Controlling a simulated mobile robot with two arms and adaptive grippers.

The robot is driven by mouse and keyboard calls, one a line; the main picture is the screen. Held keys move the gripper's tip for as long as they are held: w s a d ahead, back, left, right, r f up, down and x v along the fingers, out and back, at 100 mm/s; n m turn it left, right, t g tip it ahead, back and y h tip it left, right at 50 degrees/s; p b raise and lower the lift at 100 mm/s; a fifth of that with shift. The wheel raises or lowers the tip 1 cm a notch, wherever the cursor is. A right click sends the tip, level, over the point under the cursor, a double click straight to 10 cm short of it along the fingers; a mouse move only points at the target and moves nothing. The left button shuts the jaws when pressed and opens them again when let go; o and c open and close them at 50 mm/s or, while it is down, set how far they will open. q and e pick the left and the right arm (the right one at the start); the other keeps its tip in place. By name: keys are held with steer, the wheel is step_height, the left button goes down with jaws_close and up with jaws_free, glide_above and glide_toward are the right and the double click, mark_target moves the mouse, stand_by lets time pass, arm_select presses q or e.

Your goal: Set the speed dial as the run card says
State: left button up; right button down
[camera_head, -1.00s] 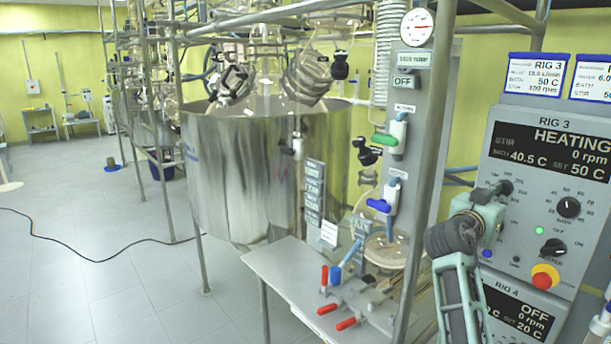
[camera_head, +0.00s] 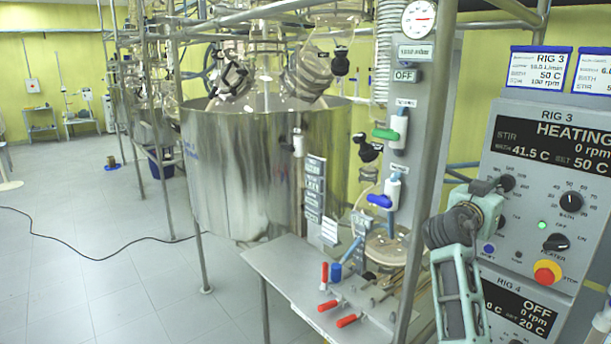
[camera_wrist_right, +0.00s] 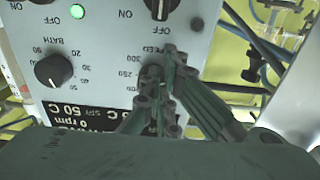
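The speed dial (camera_head: 506,183) is a black knob at the left of the grey RIG 3 panel (camera_head: 532,204). My right gripper (camera_head: 493,190) is right at it. In the right wrist view the gripper fingers (camera_wrist_right: 160,92) sit close around the dial (camera_wrist_right: 151,76) and partly hide it, so I cannot tell whether they grip it or its pointer's angle. The RIG 3 display (camera_head: 550,145) reads HEATING, STIR 0 rpm, BATH 41.5 C, SET 50 C. The RIG 3 run card (camera_head: 539,72) above appears to read 50 C bath and 100 rpm. My left gripper is not in view.
The bath knob (camera_head: 571,202), heater switch (camera_head: 556,243) and red stop button (camera_head: 547,272) are on the same panel. A RIG 4 display (camera_head: 520,310) reading OFF is below. A metal post (camera_head: 431,150) stands left of my right arm. A steel vessel (camera_head: 240,170) is farther left.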

steer(key=shift+f, duration=0.15)
steer(key=b+v, duration=0.1)
steer(key=v, duration=0.1)
steer(key=f+b+v, duration=0.1)
steer(key=v, duration=0.2)
steer(key=shift+a, duration=0.3)
steer(key=shift+w+f, duration=0.1)
